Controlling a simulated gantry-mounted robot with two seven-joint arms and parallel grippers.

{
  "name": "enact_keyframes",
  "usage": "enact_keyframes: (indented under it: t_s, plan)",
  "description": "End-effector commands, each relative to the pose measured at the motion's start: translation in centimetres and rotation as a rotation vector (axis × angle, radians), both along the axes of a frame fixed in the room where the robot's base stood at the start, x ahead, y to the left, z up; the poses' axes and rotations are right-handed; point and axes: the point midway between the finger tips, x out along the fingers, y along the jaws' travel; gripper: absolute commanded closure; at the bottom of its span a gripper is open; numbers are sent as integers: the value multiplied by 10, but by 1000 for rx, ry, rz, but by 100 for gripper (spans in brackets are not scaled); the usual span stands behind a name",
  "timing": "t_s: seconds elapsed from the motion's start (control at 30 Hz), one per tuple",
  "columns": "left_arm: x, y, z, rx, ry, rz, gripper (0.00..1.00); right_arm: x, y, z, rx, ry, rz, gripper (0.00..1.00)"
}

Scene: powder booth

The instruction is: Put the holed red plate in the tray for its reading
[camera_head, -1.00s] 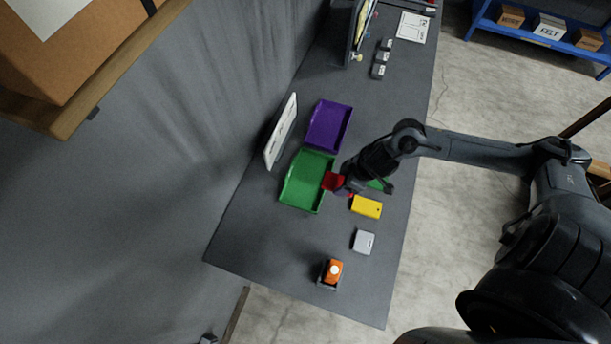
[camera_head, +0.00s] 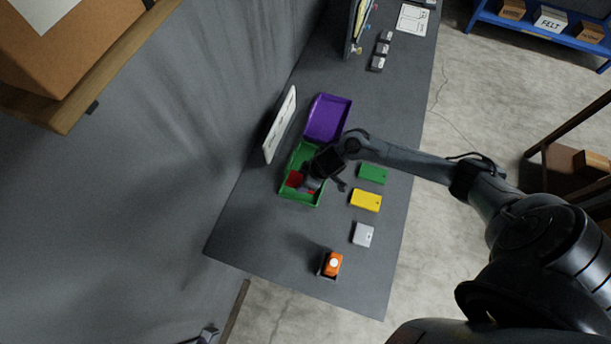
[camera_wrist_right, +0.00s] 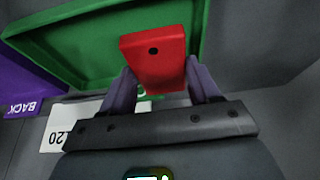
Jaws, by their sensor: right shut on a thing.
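The red plate (camera_head: 294,179) has one dark round hole, seen in the right wrist view (camera_wrist_right: 165,70). My right gripper (camera_head: 307,182) is shut on it, with a finger on either side of the plate. The plate is over the green tray (camera_head: 300,153), inside its outline in the head view. The green tray also shows behind the plate in the right wrist view (camera_wrist_right: 80,48). I cannot tell whether the plate touches the tray floor. My arm covers part of the tray's right side. My left gripper is not in view.
A purple tray (camera_head: 327,117) sits beyond the green one. A white board (camera_head: 280,125) stands along the left. Green (camera_head: 373,174), yellow (camera_head: 366,200) and grey (camera_head: 363,234) plates lie in a row to the right. An orange device (camera_head: 333,263) sits near the front edge.

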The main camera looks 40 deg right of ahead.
Motion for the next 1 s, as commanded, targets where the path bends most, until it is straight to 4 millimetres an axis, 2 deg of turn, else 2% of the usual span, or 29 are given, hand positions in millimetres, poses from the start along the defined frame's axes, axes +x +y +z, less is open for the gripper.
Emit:
enact_keyframes:
  t_s: [0.3, 0.73, 0.77, 0.9, 1.0]
  plan:
    - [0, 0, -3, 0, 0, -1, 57, 0, 0, -35, 1, 1, -1, 76]
    - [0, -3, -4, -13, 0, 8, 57, 0, 0, -40, 2, 0, -1, 76]
    - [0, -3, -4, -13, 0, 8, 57, -1, 0, -41, 1, 1, -1, 37]
    - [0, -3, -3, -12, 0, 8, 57, -1, 0, -40, 1, 1, -1, 16]
    - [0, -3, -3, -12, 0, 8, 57, -1, 0, -40, 1, 1, -1, 13]
